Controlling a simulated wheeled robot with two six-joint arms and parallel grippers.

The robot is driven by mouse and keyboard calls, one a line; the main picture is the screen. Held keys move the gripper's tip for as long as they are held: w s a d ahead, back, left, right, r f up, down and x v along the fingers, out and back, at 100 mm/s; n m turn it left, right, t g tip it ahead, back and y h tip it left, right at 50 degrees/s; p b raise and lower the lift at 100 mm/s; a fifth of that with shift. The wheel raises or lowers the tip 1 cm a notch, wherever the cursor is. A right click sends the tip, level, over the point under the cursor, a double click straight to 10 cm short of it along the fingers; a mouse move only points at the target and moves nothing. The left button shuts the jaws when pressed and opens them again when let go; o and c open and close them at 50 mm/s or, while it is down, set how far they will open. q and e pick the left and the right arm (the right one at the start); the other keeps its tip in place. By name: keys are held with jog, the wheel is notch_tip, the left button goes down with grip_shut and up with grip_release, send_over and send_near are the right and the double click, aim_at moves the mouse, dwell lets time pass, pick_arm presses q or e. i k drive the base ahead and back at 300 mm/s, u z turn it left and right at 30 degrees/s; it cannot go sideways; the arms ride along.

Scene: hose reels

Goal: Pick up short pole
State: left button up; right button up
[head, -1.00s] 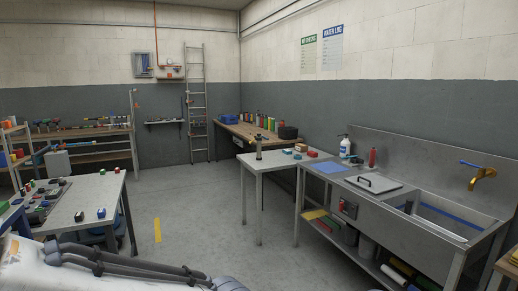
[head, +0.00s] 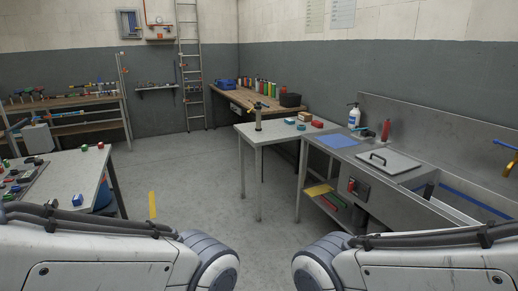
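A short upright pole-like object (head: 258,119) stands on the near-left part of a small light-topped table (head: 282,131) ahead, with small dark and yellowish parts at its top. I cannot tell for certain that it is the short pole. Both of my arms come in along the bottom edge, left and right, but neither gripper shows. Nothing visible touches the upright object.
A steel sink unit (head: 424,182) adjoins the table on the right. A workbench (head: 60,172) with small blocks stands at left. A wooden bench (head: 240,98) lines the back wall near a ladder (head: 190,70).

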aim_at(258, 128)
jog(key=u, duration=0.15)
jog(key=i, duration=4.1)
jog(key=z, duration=0.6)
jog(key=i, duration=1.1)
jog(key=z, duration=0.3)
